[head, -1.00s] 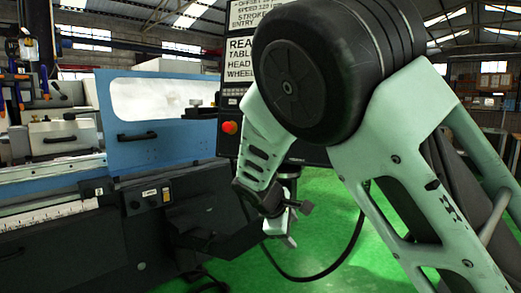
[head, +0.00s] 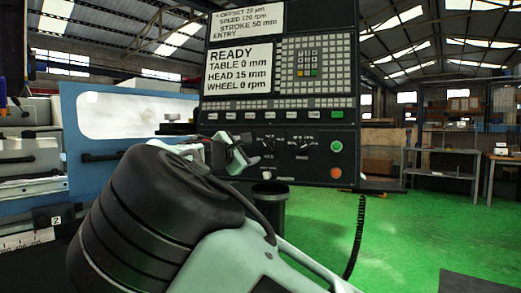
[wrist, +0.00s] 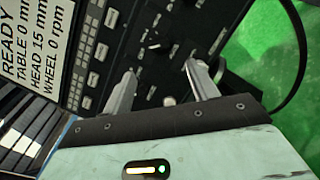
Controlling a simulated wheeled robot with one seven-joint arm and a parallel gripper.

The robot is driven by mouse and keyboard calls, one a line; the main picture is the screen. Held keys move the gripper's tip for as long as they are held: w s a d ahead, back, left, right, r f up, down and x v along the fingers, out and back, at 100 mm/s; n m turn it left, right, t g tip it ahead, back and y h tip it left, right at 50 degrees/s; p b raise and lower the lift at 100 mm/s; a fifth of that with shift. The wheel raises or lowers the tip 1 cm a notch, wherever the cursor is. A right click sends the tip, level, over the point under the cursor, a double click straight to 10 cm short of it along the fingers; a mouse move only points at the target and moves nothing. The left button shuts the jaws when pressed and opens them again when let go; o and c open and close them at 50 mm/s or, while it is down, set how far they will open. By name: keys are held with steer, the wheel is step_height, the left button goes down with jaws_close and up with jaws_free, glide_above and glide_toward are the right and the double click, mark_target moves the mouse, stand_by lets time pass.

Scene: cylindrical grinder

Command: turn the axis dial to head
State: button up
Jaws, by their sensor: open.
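The control panel (head: 345,150) stands upright at the middle of the head view. Two small dark dials with white markings sit on its lower part; the left one, over a label that looks like AXIS, is the axis dial (head: 268,144). Its setting is too small to read. My gripper (head: 240,152) is in front of the panel's lower left, just left of this dial. In the wrist view my gripper (wrist: 161,67) is open, its two fingers pointing at the panel and spread around small dark controls. Nothing is held. I cannot tell whether a finger touches the panel.
The screen (head: 238,68) reads READY, TABLE 0 mm, HEAD 15 mm, WHEEL 0 rpm. A keypad (head: 307,62), a green button (head: 336,146) and a red button (head: 336,173) are on the panel. A black coiled cable (head: 357,238) hangs at its right. Green floor is open to the right.

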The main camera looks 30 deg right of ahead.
mark_target(266, 147)
steer(key=x, duration=1.1)
steer(key=c, duration=1)
